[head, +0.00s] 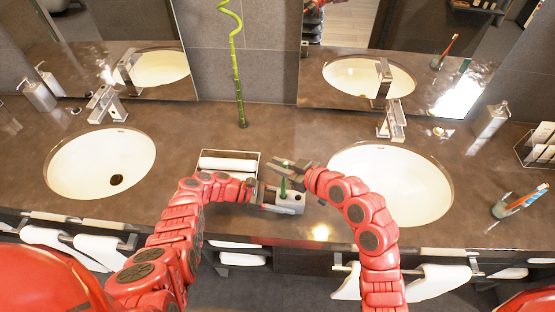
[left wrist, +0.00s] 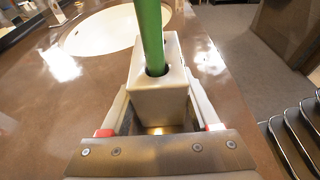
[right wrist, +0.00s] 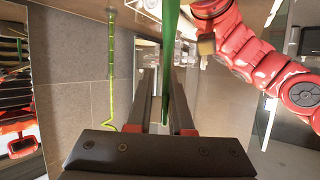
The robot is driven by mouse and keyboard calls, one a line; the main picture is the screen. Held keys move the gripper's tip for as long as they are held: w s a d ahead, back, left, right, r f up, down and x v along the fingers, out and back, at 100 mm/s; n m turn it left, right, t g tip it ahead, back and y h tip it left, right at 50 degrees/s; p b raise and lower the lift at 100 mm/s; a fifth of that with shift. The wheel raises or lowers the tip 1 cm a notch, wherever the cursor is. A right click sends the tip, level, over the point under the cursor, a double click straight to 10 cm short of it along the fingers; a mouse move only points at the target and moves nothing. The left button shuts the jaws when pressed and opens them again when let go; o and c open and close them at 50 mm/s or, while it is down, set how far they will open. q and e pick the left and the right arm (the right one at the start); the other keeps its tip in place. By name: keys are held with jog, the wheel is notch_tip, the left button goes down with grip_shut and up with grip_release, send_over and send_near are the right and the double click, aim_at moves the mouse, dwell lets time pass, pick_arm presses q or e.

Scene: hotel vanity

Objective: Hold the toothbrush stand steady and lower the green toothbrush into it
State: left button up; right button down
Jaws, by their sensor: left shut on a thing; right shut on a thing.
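The toothbrush stand (head: 291,206) is a pale block with holes in its top, near the counter's front edge between the basins. My left gripper (head: 268,198) is shut on the stand, one finger on each side, as the left wrist view shows (left wrist: 160,104). The green toothbrush (head: 283,187) is upright; in the left wrist view its handle (left wrist: 151,38) enters a hole in the stand's top. How deep it sits is hidden. My right gripper (head: 284,165) is above the stand, shut on the green toothbrush, which runs between its fingers in the right wrist view (right wrist: 168,60).
A tray with rolled white towels (head: 229,153) stands just behind the left gripper. A bamboo stalk (head: 239,95) rises near the mirrors. Basins lie left (head: 84,175) and right (head: 415,172).

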jog(key=shift+f, duration=1.6)
jog(key=c, duration=0.7)
grip_release()
jog(key=shift+c, duration=0.2)
jog(key=v, duration=1.2)
pick_arm(q)
jog(key=o, duration=1.1)
jog(key=shift+c, duration=0.2)
jog(key=shift+r, duration=0.15)
